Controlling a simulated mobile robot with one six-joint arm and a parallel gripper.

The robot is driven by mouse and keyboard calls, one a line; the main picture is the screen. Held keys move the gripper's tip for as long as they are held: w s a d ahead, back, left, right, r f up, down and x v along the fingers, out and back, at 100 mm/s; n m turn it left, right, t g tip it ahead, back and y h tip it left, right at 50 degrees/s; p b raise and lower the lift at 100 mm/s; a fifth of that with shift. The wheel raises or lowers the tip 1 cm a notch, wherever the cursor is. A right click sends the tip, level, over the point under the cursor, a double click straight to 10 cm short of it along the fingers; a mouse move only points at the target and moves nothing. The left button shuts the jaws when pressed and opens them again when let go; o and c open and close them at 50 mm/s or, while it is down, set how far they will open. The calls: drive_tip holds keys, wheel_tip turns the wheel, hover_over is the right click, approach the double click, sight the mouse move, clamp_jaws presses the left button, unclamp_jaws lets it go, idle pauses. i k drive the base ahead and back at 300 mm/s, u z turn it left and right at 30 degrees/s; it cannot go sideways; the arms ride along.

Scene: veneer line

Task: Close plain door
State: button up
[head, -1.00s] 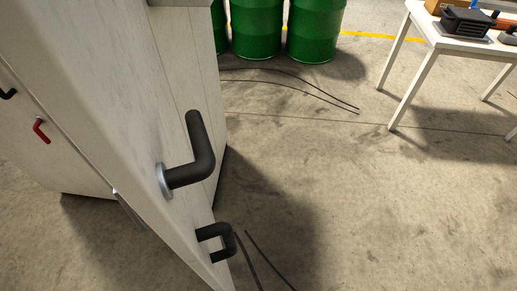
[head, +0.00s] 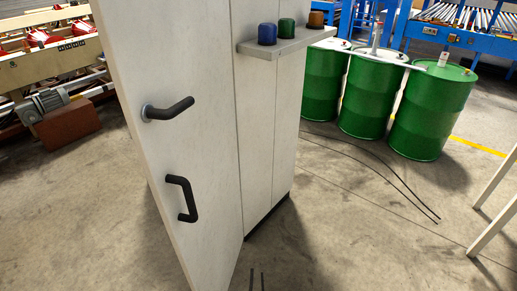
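The plain door (head: 165,75) is a tall pale panel in the left middle of the head view. A dark lever handle (head: 172,110) sits near its left edge, and a dark pull handle (head: 186,198) is below it. The door looks swung out from the pale cabinet (head: 258,130), which adjoins its right edge. Floor shows beyond the door's free left edge. The inside of the cabinet is hidden. My gripper is not in view, and nothing is seen touching either handle.
A small shelf (head: 290,47) on the cabinet holds blue, green and orange knobs. Green drums (head: 432,110) stand at the back right. Dark cables (head: 385,178) lie on the floor. White table legs (head: 495,205) are at the right edge, machinery at the left. Floor between is open.

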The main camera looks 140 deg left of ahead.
sight(160, 54)
drive_tip(key=u, duration=2)
drive_tip(key=k, duration=0.15)
drive_tip(key=u, duration=2.8)
drive_tip(key=i, duration=1)
drive_tip(key=u, duration=0.25)
drive_tip(key=k, duration=0.8)
drive_tip(key=z, duration=0.2)
drive_tip(key=i, duration=0.8)
